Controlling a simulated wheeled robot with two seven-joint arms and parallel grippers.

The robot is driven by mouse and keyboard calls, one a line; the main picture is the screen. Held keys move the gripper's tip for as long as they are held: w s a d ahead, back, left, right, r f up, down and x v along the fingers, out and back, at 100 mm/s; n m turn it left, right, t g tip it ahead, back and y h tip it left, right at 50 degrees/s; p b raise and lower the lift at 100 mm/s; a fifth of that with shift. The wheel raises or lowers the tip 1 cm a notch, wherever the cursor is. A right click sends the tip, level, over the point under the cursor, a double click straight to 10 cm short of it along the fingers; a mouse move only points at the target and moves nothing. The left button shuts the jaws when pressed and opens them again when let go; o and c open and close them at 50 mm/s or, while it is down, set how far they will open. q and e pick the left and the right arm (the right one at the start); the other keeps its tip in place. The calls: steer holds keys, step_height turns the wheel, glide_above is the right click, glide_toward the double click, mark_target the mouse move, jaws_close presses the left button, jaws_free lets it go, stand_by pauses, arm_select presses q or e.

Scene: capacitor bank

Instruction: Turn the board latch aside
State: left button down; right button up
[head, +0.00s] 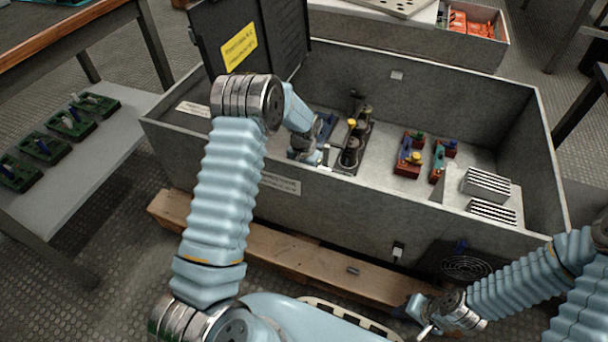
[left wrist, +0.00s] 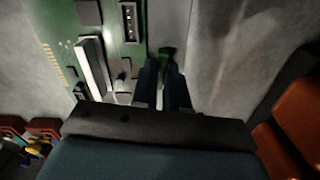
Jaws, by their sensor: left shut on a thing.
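A green circuit board (left wrist: 115,45) with a white slot and several connectors fills the upper left of the left wrist view. My left gripper (left wrist: 165,75) is shut beside the board's edge, its two dark fingers close together. A small dark green piece, which looks like the board latch (left wrist: 168,53), shows at the fingertips; its angle is hard to tell. In the head view my left gripper (head: 322,157) is inside the grey bin, small and partly hidden by its arm. My right gripper (head: 424,318) is low in front of the bin, away from the board; its jaw opening is unclear.
The grey bin (head: 350,205) has high walls around my left gripper. Dark round parts (head: 350,152), red blocks (head: 408,160) and striped blocks (head: 487,184) stand inside it. An open black lid (head: 285,35) rises at the back left. A side bench (head: 130,130) holds several green boards.

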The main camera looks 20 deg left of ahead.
arm_select(q)
steer(key=shift+n, duration=1)
steer(key=c, duration=1.1)
jaws_free()
steer(key=shift+c, duration=0.2)
steer(key=shift+r, duration=0.15)
step_height(320, 180, up, 14)
steer(key=p, duration=0.2)
steer(key=shift+f, duration=0.2)
